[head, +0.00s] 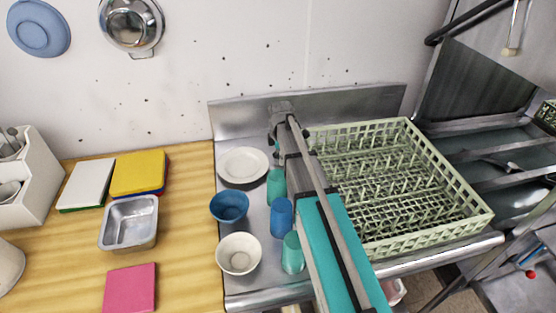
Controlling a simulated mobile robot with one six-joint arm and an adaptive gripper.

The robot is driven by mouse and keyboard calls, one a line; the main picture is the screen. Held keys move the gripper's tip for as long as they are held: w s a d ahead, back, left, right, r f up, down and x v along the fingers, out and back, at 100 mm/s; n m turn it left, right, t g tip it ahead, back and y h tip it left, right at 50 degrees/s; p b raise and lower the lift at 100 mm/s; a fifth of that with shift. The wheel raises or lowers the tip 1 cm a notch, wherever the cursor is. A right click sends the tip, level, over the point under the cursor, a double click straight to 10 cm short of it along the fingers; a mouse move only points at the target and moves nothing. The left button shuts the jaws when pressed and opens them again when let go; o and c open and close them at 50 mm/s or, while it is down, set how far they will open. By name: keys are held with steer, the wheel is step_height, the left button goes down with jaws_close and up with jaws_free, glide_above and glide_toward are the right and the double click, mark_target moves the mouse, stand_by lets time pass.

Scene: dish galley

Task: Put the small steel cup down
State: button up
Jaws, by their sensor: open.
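I cannot make out a small steel cup for certain; a small grey shape at the far end of my arm is too small to tell apart from the gripper. My gripper (279,130) is open, near the steel backsplash above the steel counter (245,283), partly hidden by my own arm. White plates (243,164) lie to its left. Teal cups (292,253), a blue cup (281,218), a blue bowl (229,206) and a white bowl (238,254) stand on the counter in front of it.
A pale green dish rack (455,180) stands right of my arm. On the wooden counter at left are a steel pan (128,222), a yellow board (138,173), a white board (87,185) and a pink board (130,289). A steel sink area (490,150) lies far right.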

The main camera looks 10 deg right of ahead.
steer(key=c, duration=0.9)
steer(key=shift+r, duration=0.1)
step_height(320, 180, up, 18)
steer(key=p, duration=1.8)
